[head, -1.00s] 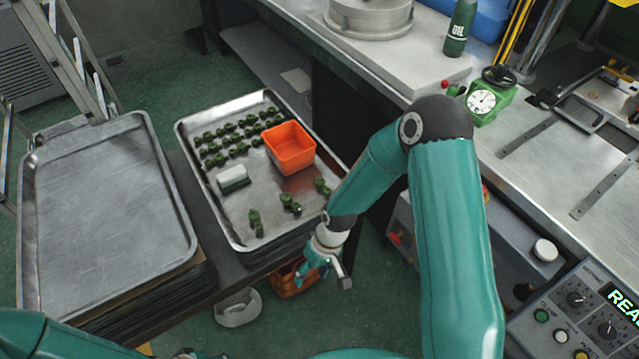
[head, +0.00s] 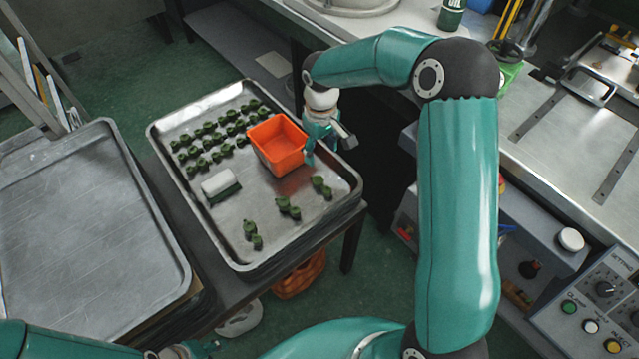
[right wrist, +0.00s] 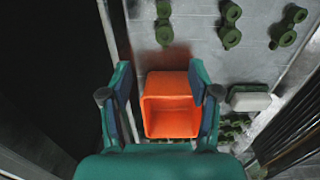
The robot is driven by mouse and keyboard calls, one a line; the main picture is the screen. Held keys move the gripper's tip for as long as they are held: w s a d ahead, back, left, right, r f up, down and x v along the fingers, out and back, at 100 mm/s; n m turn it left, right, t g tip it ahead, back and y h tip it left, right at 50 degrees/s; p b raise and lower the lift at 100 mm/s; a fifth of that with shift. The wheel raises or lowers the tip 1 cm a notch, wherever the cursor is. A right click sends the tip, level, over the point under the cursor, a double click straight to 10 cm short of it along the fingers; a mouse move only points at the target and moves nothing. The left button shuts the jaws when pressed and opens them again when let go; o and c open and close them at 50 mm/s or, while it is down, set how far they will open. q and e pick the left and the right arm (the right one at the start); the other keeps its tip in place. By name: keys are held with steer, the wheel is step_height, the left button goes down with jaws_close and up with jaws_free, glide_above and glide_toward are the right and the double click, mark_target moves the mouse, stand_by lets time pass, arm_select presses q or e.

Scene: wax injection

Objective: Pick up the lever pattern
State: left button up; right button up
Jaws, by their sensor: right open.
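Several dark green wax patterns lie on a metal tray (head: 208,224). Three stand apart toward its front and right: a left one (head: 252,234), a middle one (head: 288,208) and a right one (head: 321,187). The others form rows at the back left (head: 212,140). I cannot tell by shape which is the lever pattern. My right gripper (head: 330,151) is open and empty above the tray's right edge, beside the orange box. In the right wrist view, its fingers (right wrist: 161,78) frame the orange box; loose patterns (right wrist: 230,36) lie beyond. My left gripper (head: 185,351) is barely visible at the bottom edge.
The orange box (head: 278,145) stands on the tray. A white-and-green block (head: 221,186) lies left of it. An empty metal tray (head: 85,225) is at the left. The metal workbench (head: 560,155) and control panel (head: 600,310) are at the right. An orange bin (head: 300,275) is below.

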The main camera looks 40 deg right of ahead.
glide_above(318, 180)
steer(key=f, duration=0.6)
steer(key=shift+s+d, duration=0.15)
steer(key=shift+d, duration=0.25)
steer(key=shift+a+f+p, duration=0.2)
steer(key=shift+f, duration=1.2)
steer(key=shift+a+f+p, duration=0.15)
steer(key=shift+a+f, duration=0.05)
steer(key=shift+f, duration=1.2)
steer(key=shift+c, duration=0.2)
steer(key=c, duration=1)
